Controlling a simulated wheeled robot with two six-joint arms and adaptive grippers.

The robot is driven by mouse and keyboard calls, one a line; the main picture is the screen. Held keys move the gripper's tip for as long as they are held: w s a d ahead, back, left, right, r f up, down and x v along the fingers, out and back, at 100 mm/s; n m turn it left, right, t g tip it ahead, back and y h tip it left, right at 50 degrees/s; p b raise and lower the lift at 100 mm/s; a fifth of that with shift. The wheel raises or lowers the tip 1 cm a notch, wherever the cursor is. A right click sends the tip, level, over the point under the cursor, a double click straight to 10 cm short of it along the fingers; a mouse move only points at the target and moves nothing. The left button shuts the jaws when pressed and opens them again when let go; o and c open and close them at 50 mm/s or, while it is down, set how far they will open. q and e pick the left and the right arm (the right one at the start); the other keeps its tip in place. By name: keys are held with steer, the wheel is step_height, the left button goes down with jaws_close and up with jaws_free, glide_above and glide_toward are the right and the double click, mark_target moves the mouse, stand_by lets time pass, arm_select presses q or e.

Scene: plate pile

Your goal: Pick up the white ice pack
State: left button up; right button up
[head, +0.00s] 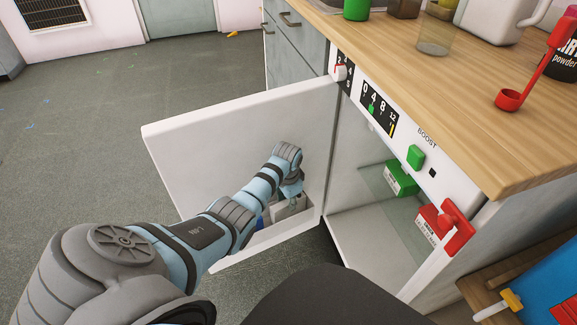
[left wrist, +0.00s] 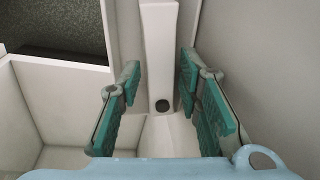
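A pale white item, apparently the ice pack (head: 289,209), stands in the low bin on the inside of the open fridge door (head: 235,150), partly hidden by my arm. My left gripper (head: 292,192) reaches down into this bin. In the left wrist view my left gripper (left wrist: 160,85) is open, with teal pads apart. An upright white piece (left wrist: 158,45) with a dark round hole lies between and beyond the pads; I cannot tell whether this is the ice pack or whether the pads touch it. My right gripper is not in view.
The fridge interior (head: 370,245) holds a green box (head: 401,179) and a red and white box (head: 430,225). The wooden counter (head: 450,100) above carries a red scoop (head: 509,99), a glass (head: 435,37) and containers. Open grey floor (head: 100,130) lies left of the door.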

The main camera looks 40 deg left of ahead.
arm_select(q)
jaws_close()
steer(key=shift+r, duration=0.1)
stand_by(0.4)
